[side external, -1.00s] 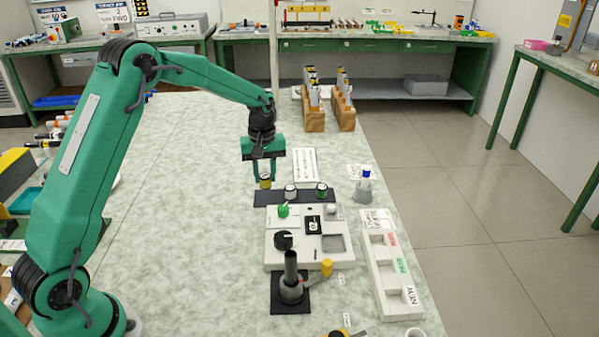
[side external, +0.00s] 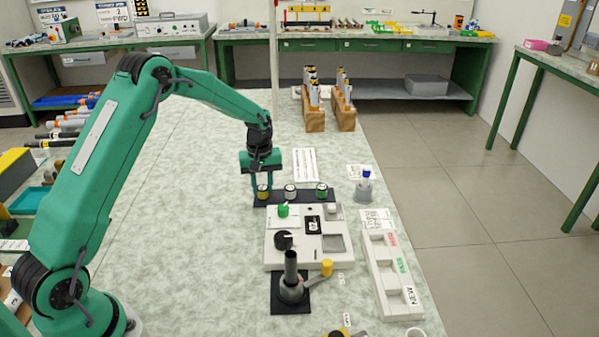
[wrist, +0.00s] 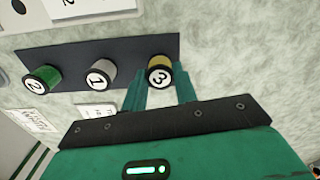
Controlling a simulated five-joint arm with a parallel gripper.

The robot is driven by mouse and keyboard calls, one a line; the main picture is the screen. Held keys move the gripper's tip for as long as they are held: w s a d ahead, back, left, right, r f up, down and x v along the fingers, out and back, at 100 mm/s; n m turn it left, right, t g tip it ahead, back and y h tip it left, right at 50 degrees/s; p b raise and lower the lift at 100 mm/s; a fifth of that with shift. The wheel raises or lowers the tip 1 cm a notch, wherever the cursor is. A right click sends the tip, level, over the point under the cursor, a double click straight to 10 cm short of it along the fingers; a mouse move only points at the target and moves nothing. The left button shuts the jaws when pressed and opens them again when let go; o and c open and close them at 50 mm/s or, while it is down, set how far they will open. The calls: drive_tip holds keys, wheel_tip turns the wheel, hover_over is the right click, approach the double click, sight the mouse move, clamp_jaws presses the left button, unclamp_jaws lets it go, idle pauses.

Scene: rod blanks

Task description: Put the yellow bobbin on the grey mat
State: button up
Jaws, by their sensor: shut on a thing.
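The yellow bobbin (side external: 263,191) is between the fingers of my gripper (side external: 263,186), which is shut on it. It is upright at the left end of the long dark grey mat (side external: 306,198). In the wrist view, the yellow bobbin (wrist: 160,66) shows a white top marked 3, over the right end of the mat (wrist: 128,53). Its base is at the mat's level, but I cannot tell whether it fully rests there. My gripper's fingers (wrist: 161,80) stand on either side of it.
A white-topped bobbin (side external: 290,191) marked 1 and a green bobbin (side external: 321,191) stand on the same mat, to the right. A grey holder with a blue-topped item (side external: 364,190) stands right.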

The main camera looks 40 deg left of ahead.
sight(263, 187)
drive_tip(key=shift+f, duration=0.1)
drive_tip(key=o, duration=0.9)
drive_tip(key=shift+o, duration=0.2)
wheel_tip(263, 187, up, 12)
idle(0.4)
drive_tip(key=shift+r, duration=0.2)
